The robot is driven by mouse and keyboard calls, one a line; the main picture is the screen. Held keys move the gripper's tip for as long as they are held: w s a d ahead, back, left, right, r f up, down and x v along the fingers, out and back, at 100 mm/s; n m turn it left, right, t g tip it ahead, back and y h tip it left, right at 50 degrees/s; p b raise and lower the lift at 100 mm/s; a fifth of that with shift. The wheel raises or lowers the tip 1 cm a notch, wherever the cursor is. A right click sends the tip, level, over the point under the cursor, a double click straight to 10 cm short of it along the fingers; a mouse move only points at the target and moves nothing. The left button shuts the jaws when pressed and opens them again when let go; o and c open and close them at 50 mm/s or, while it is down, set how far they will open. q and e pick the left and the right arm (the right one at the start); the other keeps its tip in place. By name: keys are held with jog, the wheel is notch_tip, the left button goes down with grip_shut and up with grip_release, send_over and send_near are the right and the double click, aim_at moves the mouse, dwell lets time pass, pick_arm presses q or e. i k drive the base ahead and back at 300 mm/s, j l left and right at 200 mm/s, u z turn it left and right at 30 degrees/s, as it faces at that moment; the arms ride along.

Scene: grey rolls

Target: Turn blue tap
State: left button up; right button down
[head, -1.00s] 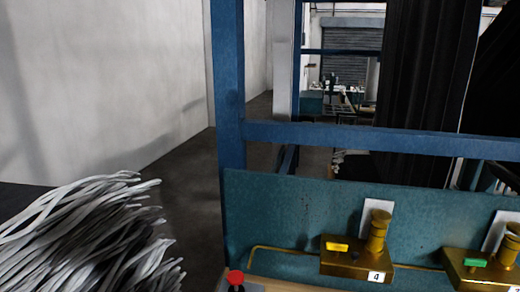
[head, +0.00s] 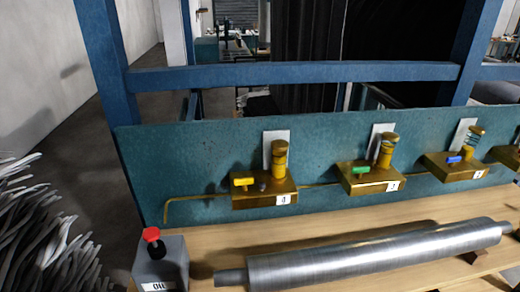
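The blue tap (head: 454,160) is a small blue handle on a brass valve block (head: 462,170) at the right of the head view. The block is fixed along the teal panel, with a brass cylinder standing on it and a number label on its front. To its left are a green tap (head: 360,168) and a yellow tap (head: 243,182) on similar blocks. Neither of my grippers shows in the view.
A grey metal roll (head: 370,255) lies on the wooden bench (head: 215,237) in front of the taps. A grey box with a red button (head: 152,234) stands at the bench's left. Blue frame posts (head: 102,60) and a crossbar (head: 290,73) rise behind. Grey strands (head: 40,230) are at far left.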

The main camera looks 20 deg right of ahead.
aim_at(451, 160)
jog(key=z, duration=2.4)
